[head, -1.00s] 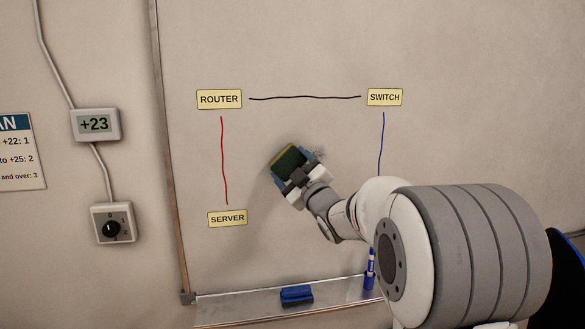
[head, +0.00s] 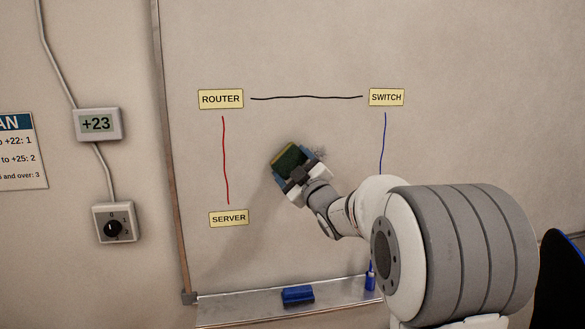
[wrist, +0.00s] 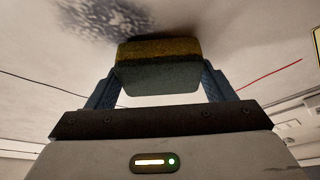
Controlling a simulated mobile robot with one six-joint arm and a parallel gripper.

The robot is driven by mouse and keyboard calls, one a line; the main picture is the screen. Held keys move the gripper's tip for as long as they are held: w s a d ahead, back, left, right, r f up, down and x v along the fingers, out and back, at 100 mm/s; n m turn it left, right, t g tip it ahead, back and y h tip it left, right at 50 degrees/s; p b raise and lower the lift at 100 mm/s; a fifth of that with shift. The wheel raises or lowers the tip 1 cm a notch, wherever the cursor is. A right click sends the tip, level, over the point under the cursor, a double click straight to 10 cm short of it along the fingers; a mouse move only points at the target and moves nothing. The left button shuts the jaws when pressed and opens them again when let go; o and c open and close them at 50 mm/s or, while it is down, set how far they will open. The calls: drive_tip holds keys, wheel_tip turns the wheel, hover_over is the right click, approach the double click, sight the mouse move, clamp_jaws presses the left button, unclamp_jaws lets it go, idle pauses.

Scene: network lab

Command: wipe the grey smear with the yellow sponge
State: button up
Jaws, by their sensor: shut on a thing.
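My gripper (head: 302,168) is shut on the yellow sponge (head: 288,156), which has a dark green side and a yellow side. In the wrist view the sponge (wrist: 158,68) sits between the two blue fingers, with its yellow side towards the whiteboard. The grey smear (wrist: 103,18) shows at the upper left of the wrist view, just beyond the sponge. In the head view only a small part of the smear (head: 320,154) shows to the right of the sponge; the rest is hidden behind the gripper and sponge. I cannot tell whether the sponge touches the board.
The whiteboard (head: 290,55) carries ROUTER (head: 221,99), SWITCH (head: 386,97) and SERVER (head: 229,218) labels, joined by black, red and blue lines. Its tray (head: 240,310) holds a blue eraser (head: 298,295) and a blue marker (head: 370,279). A +23 display (head: 97,124) and knob box (head: 116,222) are left.

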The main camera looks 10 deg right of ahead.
drive_tip(key=shift+w, duration=0.35)
drive_tip(key=d+b, duration=0.1)
drive_tip(key=d, duration=0.6)
drive_tip(key=shift+d, duration=0.4)
drive_tip(key=shift+d+f+b, duration=0.1)
drive_tip(key=shift+d+b, duration=0.25)
drive_tip(key=shift+d, duration=1.5)
drive_tip(key=shift+a+b, duration=3.7)
drive_tip(key=shift+a, duration=2.05)
drive_tip(key=shift+d+p, duration=1.15)
drive_tip(key=shift+d, duration=4.55)
drive_tip(key=shift+a, duration=0.1)
